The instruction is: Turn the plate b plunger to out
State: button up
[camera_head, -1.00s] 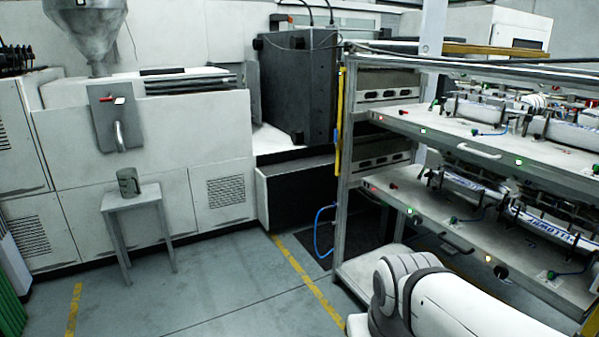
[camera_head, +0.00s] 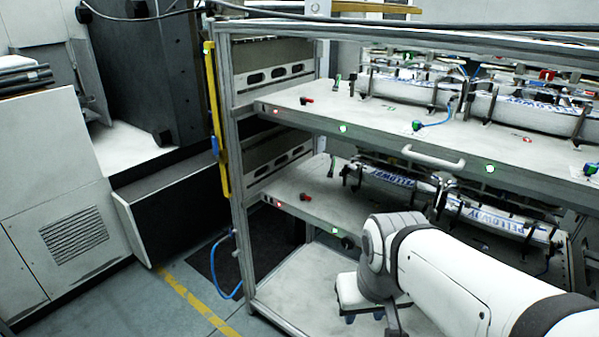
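Two plates stand one above the other in a metal rack: the upper plate (camera_head: 380,122) and the lower plate (camera_head: 285,185). No label I can read tells which is plate b. Small red-and-black fittings show on the upper plate (camera_head: 307,100) and on the lower plate (camera_head: 305,197). Green-headed fittings with blue hoses, one of them here (camera_head: 417,125), sit along the upper plate. I cannot tell which fitting is the plunger. My gripper (camera_head: 364,318) hangs below my white arm, in front of the rack and below the lower plate's edge. Its fingers are small and partly hidden.
A handle (camera_head: 433,157) sticks out from the upper plate's front. A yellow upright (camera_head: 217,120) and a blue hose (camera_head: 228,285) are at the rack's left. Floor (camera_head: 140,310) is clear at the lower left.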

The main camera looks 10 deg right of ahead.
aim_at(302, 196)
jog(key=u, duration=0.05)
jog(key=k, duration=0.5)
jog(key=u, duration=0.35)
jog(key=i, duration=1.55)
jog(key=z, duration=0.65)
